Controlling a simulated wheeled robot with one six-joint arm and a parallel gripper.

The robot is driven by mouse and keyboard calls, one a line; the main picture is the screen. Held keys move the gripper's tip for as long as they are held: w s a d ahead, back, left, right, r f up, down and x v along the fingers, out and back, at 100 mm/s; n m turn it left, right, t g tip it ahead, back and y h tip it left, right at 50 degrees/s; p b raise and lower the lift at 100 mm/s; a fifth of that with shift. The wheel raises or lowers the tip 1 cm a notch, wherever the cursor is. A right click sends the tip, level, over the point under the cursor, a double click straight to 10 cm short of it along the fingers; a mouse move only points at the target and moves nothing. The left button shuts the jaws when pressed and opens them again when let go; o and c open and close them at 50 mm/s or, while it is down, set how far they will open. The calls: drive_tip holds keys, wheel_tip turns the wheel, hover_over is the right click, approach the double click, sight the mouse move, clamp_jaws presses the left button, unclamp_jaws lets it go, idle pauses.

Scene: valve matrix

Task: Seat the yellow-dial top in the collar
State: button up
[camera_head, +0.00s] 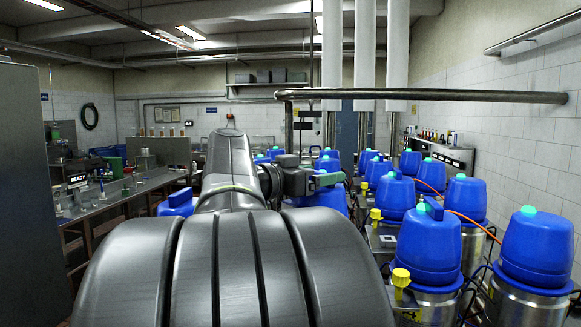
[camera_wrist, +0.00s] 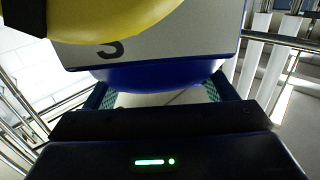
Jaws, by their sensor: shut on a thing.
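The yellow-dial top shows close up in the wrist view, with its yellow dial (camera_wrist: 110,22), a pale plate (camera_wrist: 170,48) with one dark character, and a rounded blue body (camera_wrist: 150,75). My gripper (camera_wrist: 157,92) is shut on the blue body, a teal-padded finger at each side. In the head view my gripper (camera_head: 312,180) is beyond my arm, among the blue tops. Which blue shape there is the held top, I cannot tell. I cannot make out the collar in either view; my arm hides much of the middle.
Rows of steel valves with blue tops (camera_head: 428,245) and small yellow knobs (camera_head: 401,278) fill the right. A horizontal pipe (camera_head: 430,95) crosses above my gripper. A workbench (camera_head: 110,195) with a READY sign stands left, and a grey cabinet (camera_head: 30,190) at the left edge.

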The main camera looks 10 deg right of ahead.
sight(316, 199)
drive_tip(key=shift+f, duration=1.05)
drive_tip(key=shift+p, duration=0.7)
idle(0.6)
drive_tip(key=shift+f, duration=1.65)
idle(0.3)
drive_tip(key=o, duration=1.7)
drive_tip(key=shift+s, duration=0.1)
drive_tip(key=shift+o, duration=0.2)
drive_tip(key=shift+f, duration=0.1)
drive_tip(key=b+v, duration=0.3)
drive_tip(key=v, duration=1)
drive_tip(key=shift+s+a, duration=0.2)
drive_tip(key=shift+a, duration=0.15)
drive_tip(key=shift+d, duration=0.1)
drive_tip(key=p+x, duration=0.2)
drive_tip(key=x, duration=1.1)
drive_tip(key=shift+w+d+p, duration=0.25)
drive_tip(key=shift+p, duration=0.1)
